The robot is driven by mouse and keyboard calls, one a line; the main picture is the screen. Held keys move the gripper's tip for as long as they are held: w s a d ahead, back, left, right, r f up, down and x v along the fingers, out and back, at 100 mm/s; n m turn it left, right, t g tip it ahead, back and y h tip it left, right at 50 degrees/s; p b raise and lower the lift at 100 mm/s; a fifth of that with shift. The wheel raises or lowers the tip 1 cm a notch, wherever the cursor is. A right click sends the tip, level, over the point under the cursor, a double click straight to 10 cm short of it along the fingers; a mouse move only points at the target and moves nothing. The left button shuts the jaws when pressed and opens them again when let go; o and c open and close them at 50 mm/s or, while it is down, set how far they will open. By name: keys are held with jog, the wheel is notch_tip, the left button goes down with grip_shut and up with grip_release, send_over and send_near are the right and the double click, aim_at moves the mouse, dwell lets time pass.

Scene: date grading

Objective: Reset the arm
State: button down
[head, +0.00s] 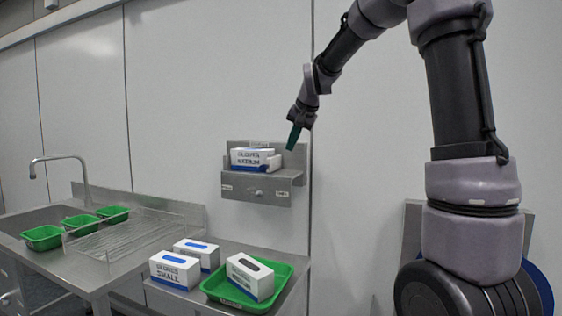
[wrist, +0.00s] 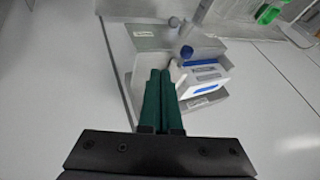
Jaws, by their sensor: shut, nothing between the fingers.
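My gripper (head: 293,138) is in the air at the end of my raised arm, above and right of a wall-mounted metal holder (head: 236,190). Its green fingers are together with nothing between them. In the wrist view the gripper (wrist: 160,74) points toward the holder (wrist: 150,42). A white and blue glove box marked medium (head: 252,157) sits in the holder; it also shows in the wrist view (wrist: 206,74). From the head view the gripper looks apart from the box.
Below, a metal shelf (head: 212,303) carries a green tray (head: 285,282) with a glove box (head: 250,278) tilted in it. Two more glove boxes (head: 174,270) (head: 196,254) stand beside it. At left are a sink with a tap (head: 84,180), a wire rack (head: 125,236) and several small green trays (head: 42,237).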

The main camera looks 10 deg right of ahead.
jog(key=s+d+f, duration=0.1)
jog(key=s+d, duration=0.2)
jog(key=s, duration=1.3)
jog(key=s+d+f+n, duration=0.1)
jog(key=s+d, duration=0.2)
jog(key=s, duration=1.3)
jog(key=shift+s+d, duration=0.25)
jog(key=shift+s, duration=0.1)
